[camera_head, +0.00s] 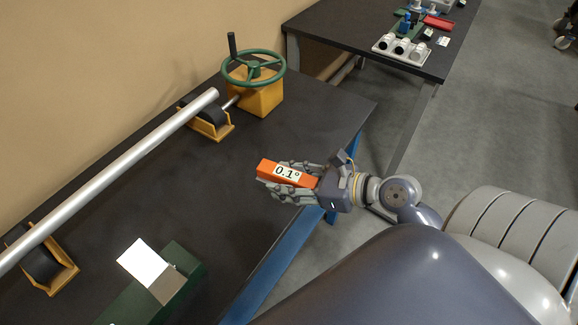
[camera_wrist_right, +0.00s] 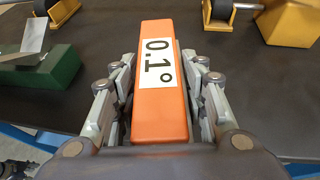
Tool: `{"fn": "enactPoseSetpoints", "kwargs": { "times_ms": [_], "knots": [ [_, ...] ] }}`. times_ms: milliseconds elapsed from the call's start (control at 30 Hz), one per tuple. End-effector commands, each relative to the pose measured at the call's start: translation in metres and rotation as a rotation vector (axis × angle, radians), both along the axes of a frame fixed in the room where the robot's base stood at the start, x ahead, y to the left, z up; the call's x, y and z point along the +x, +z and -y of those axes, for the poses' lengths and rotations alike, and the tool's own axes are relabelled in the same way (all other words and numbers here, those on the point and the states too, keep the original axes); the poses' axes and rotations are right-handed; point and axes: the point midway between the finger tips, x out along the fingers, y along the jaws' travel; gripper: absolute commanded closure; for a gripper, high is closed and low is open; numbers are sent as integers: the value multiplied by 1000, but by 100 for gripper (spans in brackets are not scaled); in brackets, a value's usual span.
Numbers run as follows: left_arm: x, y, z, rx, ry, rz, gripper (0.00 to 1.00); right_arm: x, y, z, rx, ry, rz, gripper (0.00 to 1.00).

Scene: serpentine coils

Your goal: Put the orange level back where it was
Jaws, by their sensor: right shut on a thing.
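The orange level (camera_head: 266,168) is a rectangular bar with a white label reading "0.1°". My right gripper (camera_head: 288,183) is shut on it, with fingers along both long sides. They are over the dark table (camera_head: 330,110) near its front edge; the gap below is hard to judge. In the right wrist view the level (camera_wrist_right: 162,115) lies lengthwise between the fingers of the gripper (camera_wrist_right: 160,85), label facing up. My left gripper does not show.
A silver pipe (camera_head: 120,172) rests on yellow roller stands (camera_head: 218,133) along the back. A yellow box with a green handwheel (camera_head: 258,90) stands at its far end. A green block (camera_head: 130,305) with a white card (camera_head: 142,262) is at front left. The table's middle is clear.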

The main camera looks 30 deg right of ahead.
Motion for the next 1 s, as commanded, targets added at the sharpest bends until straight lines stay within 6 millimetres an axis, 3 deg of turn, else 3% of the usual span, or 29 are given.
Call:
{"fn": "enactPoseSetpoints", "kwargs": {
  "times_ms": [100, 233, 333, 467, 800, 1000],
  "knots": [
    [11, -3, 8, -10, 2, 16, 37, -14, -26, 17, 3, -104, -4, 88],
    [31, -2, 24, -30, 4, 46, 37, -22, -37, 27, 1, -158, 2, 88],
    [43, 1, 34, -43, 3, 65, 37, -16, -40, 33, 0, -171, 6, 88],
    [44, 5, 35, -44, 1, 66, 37, 7, -40, 43, -2, -171, 8, 88],
    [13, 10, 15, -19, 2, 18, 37, 78, -46, 73, -1, -170, 7, 88],
    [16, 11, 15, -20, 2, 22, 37, 108, -51, 85, 1, -169, 5, 88]
  ]
}}
